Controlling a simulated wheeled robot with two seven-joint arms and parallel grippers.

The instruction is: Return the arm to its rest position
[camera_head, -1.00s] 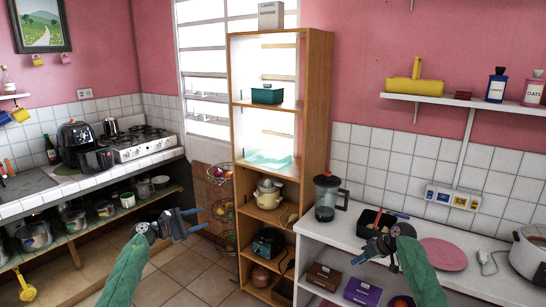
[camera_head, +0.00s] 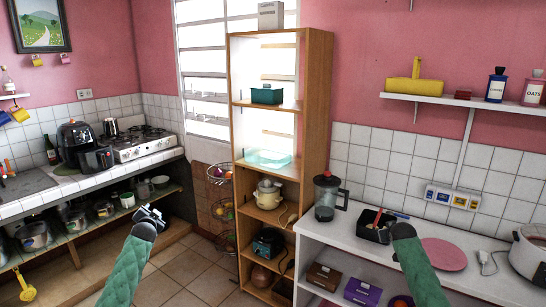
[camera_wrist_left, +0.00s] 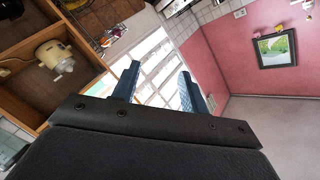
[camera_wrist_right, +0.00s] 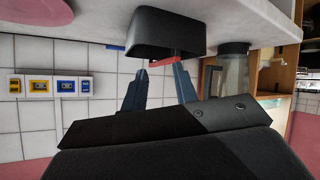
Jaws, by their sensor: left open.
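My left gripper (camera_head: 150,217) hangs in free air left of the open shelf, in front of the lower counter. In the left wrist view (camera_wrist_left: 158,85) its two fingers are apart with nothing between them.
A blender (camera_head: 327,197) stands on the white counter (camera_head: 340,238), left of the black container (camera_head: 374,230) and a pink plate (camera_head: 443,254). A stove (camera_head: 147,145) and air fryer (camera_head: 80,142) are on the left counter. Floor (camera_head: 190,268) between is clear.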

